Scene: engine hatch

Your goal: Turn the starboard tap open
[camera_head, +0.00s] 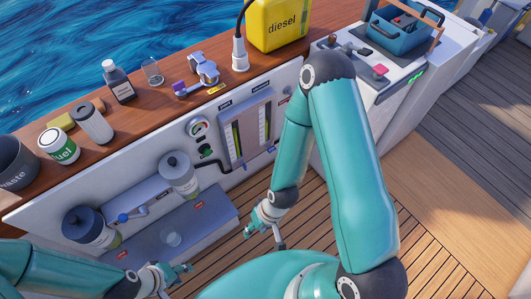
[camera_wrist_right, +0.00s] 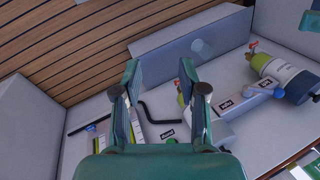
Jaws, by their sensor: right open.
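The tank gauge panel (camera_head: 246,130) on the white hatch wall has two upright sight tubes with yellow-green fluid. Small fittings sit at its lower edge; I cannot tell which is the starboard tap, and the labels are too small to read. In the right wrist view the gauge (camera_wrist_right: 88,142) shows at lower left, partly hidden by my gripper. My right gripper (camera_head: 262,235) is open and empty, below and in front of the panel; its spread fingers also show in the wrist view (camera_wrist_right: 158,85). My left gripper (camera_head: 178,279) is low at the left, fingers apart, apparently empty.
Two filter canisters (camera_head: 178,175) (camera_head: 90,227) flank a blue-handled lever (camera_head: 126,216). A grey step box (camera_head: 205,226) stands below. The wooden ledge holds a yellow diesel can (camera_head: 278,24), a dark bottle (camera_head: 118,84) and jars. Plank floor (camera_head: 440,262) is clear at right.

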